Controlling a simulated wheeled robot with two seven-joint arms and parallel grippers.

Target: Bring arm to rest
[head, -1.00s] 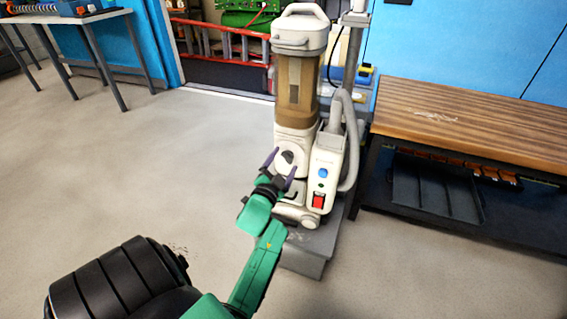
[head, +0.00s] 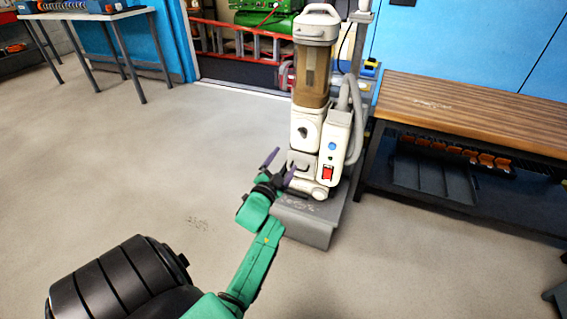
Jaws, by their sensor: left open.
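My left arm is green and black and reaches up from the bottom of the head view. Its gripper (head: 281,164) is open, with two dark purple fingers apart and nothing seen between them. The gripper is in front of the lower left part of a white upright vacuum machine (head: 306,127) with a brown clear canister. I cannot tell whether the fingers touch the machine. The machine stands upright on a grey platform (head: 305,228). My right gripper is out of view.
A wood-topped workbench (head: 470,110) with a dark lower shelf stands at the right. A white table (head: 85,14) with tools is at the far left. A red ladder (head: 235,42) lies behind the machine. The grey floor (head: 120,160) at the left is clear. Some debris lies on it.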

